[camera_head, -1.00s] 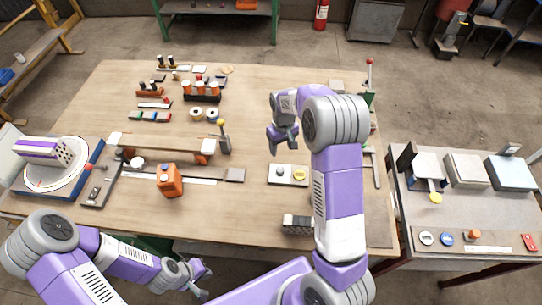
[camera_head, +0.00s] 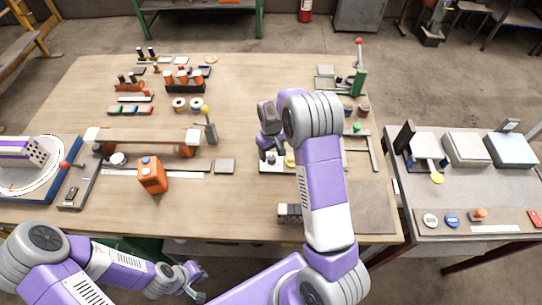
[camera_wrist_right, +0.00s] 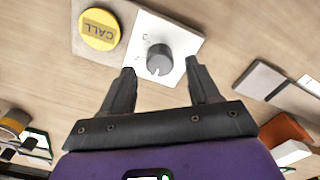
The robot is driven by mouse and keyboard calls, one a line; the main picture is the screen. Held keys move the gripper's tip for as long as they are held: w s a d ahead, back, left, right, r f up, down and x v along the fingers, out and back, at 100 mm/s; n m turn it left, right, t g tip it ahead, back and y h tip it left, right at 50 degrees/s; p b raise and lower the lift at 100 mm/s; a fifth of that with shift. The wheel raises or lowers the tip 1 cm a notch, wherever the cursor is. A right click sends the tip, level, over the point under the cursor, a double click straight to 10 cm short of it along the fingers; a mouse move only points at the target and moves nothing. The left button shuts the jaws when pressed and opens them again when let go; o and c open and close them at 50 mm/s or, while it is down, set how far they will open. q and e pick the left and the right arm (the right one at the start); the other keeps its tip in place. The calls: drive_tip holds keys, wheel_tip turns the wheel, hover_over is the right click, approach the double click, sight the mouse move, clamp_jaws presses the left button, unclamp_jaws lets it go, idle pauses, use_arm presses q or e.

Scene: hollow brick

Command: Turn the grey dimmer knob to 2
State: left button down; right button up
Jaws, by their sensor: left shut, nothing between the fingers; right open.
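The grey dimmer knob (camera_wrist_right: 159,60) sits on a white plate (camera_wrist_right: 180,28) in the right wrist view, with small marks around it that are too small to read. A yellow CALL button (camera_wrist_right: 99,29) is beside it. My right gripper (camera_wrist_right: 157,78) is open, with its two fingers apart on either side of the knob in that view; I cannot tell how far above it they are. In the head view my right gripper (camera_head: 271,153) is over the plate and mostly hides the knob. My left gripper (camera_head: 198,281) is shut and empty, low in front of the table.
An orange box (camera_head: 152,175) stands left on the wooden table (camera_head: 240,205). A dark block (camera_head: 290,213) lies nearer the front edge.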

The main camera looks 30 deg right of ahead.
drive_tip(key=shift+f, duration=1)
drive_tip(key=shift+c, duration=0.4)
drive_tip(key=c, duration=1)
drive_tip(key=shift+o, duration=0.2)
drive_tip(key=m+p, duration=0.1)
drive_tip(key=m, duration=0.4)
drive_tip(key=shift+d+r+m, duration=0.1)
drive_tip(key=shift+m, duration=0.3)
drive_tip(key=m+p, duration=0.1)
drive_tip(key=m, duration=0.4)
drive_tip(key=shift+s+m, duration=0.1)
drive_tip(key=shift+m, duration=0.3)
